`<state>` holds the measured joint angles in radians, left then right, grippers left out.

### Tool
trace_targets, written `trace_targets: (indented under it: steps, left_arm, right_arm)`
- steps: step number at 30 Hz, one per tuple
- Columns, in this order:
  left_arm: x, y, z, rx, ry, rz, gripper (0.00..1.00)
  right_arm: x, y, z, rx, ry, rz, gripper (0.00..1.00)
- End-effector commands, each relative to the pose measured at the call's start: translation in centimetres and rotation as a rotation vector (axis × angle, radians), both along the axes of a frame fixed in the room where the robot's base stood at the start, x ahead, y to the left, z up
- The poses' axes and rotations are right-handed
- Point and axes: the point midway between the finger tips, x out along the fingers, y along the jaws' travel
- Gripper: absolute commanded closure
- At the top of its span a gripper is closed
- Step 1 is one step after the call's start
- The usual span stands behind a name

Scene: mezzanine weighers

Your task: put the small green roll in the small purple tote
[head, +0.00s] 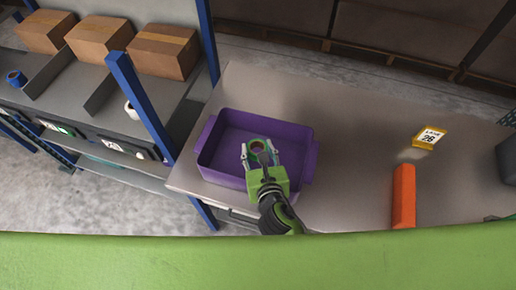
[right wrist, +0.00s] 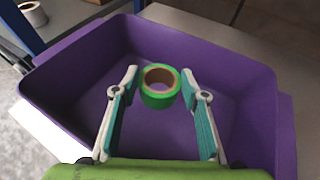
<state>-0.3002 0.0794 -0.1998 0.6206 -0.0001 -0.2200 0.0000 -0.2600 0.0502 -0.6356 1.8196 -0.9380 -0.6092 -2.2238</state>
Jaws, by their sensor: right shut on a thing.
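The small green roll (head: 257,146) has a brown core. It also shows in the right wrist view (right wrist: 160,99), between the fingertips. My right gripper (head: 259,152) is shut on it. The gripper also shows in the right wrist view (right wrist: 159,84). The small purple tote (head: 311,160) stands on the grey table, and its walls surround the roll in the right wrist view (right wrist: 90,48). The roll is within the tote's outline; I cannot tell how far it is above the floor. My left gripper is not in view.
A blue-framed shelf (head: 140,100) with cardboard boxes (head: 165,50) and other rolls stands at the left. The table between tote and block is clear.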

Motion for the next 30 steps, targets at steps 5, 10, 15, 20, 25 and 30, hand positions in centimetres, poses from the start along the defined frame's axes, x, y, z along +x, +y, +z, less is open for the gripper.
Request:
trace_targets:
  steps: [5, 10, 15, 20, 25, 30]
  left_arm:
    - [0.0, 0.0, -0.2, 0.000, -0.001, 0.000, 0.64]
    - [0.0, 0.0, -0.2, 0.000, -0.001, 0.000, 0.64]
    - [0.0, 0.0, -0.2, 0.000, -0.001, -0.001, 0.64]
    - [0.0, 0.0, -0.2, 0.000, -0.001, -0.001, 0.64]
    - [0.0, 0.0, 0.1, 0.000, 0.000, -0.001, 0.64]
    - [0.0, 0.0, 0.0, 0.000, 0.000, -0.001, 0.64]
  right_arm:
    - [0.0, 0.0, -0.6, -0.001, -0.001, 0.002, 0.81]
    - [0.0, 0.0, -0.7, 0.000, 0.000, 0.001, 0.57]
    - [0.0, 0.0, -0.7, -0.001, 0.000, 0.001, 0.43]
    - [0.0, 0.0, -0.7, 0.000, 0.000, 0.001, 0.43]
    - [0.0, 0.0, 0.1, 0.001, -0.002, 0.000, 0.43]
    - [-2.1, -0.3, 1.1, -0.001, 0.002, 0.003, 0.43]
